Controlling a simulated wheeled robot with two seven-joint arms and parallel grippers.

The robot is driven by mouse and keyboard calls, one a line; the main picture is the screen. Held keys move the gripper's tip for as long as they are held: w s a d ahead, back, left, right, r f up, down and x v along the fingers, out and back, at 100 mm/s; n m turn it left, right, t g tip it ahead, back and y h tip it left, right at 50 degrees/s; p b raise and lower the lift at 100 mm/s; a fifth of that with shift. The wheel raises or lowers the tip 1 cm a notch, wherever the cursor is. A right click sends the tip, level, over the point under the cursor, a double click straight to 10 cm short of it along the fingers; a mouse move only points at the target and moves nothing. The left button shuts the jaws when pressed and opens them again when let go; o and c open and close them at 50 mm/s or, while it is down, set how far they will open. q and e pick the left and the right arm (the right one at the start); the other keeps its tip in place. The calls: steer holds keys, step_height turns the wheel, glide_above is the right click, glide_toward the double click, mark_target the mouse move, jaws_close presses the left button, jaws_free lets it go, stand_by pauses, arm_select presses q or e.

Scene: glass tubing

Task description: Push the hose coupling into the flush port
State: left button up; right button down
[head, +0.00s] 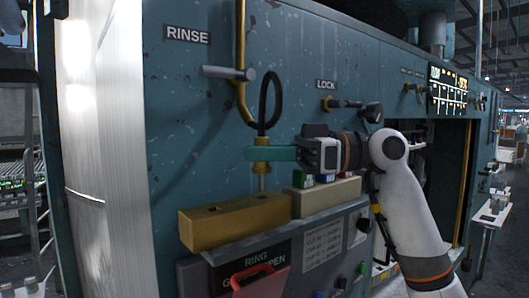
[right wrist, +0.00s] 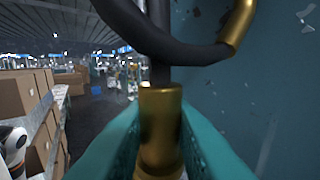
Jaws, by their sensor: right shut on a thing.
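The hose coupling (head: 261,156) is a brass sleeve on the end of a looped black hose (head: 268,98). My right gripper (head: 262,154) comes from the right with teal fingers shut around the coupling. In the right wrist view the brass coupling (right wrist: 160,122) sits between the two teal fingers, with the black hose (right wrist: 160,60) rising from its top. No port is labelled flush. My left gripper does not show.
A teal machine panel (head: 200,120) stands close behind, with a RINSE tap (head: 228,73) and LOCK fitting (head: 345,104). A beige block (head: 327,195) and small coloured pieces (head: 303,180) lie right of the brass block. A red handle-like part (head: 262,276) shows below.

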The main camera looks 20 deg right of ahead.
steer(key=shift+f+b, duration=0.55)
steer(key=shift+f, duration=0.25)
steer(key=shift+r, duration=0.15)
steer(key=shift+r+p, duration=0.35)
steer(key=shift+p, duration=0.1)
stand_by(1.2)
steer(key=shift+f+b, duration=0.3)
steer(key=shift+f, duration=0.25)
steer(key=shift+r, duration=0.15)
steer(key=shift+r+p, duration=0.45)
steer(key=shift+p, duration=0.05)
stand_by(0.5)
